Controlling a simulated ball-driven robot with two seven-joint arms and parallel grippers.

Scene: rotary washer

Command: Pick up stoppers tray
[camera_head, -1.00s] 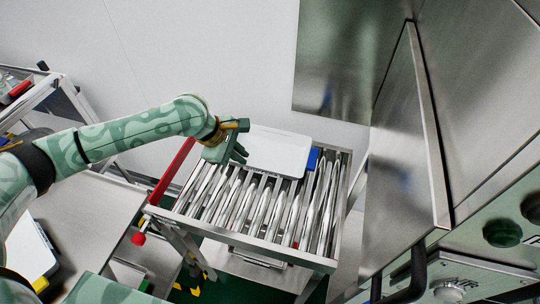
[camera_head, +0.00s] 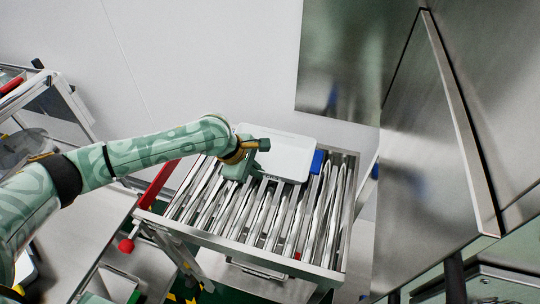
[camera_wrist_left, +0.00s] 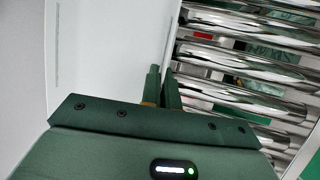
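The stoppers tray (camera_head: 285,153) is a flat white tray with a blue piece (camera_head: 318,161) at its right end. It lies at the back of the metal roller rack. My left gripper (camera_head: 257,163) is at the tray's near left corner in the head view and hides part of that end. In the left wrist view its two fingers (camera_wrist_left: 162,88) stand close together beside a pale edge. I cannot tell whether they touch or hold the tray. My right gripper is not in view.
The roller rack (camera_head: 240,236) has shiny rollers and a red bar (camera_head: 160,184) on its left. A large steel cabinet (camera_head: 415,160) stands close on the right. A grey shelf cart (camera_head: 50,100) is at the far left. A white wall is behind.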

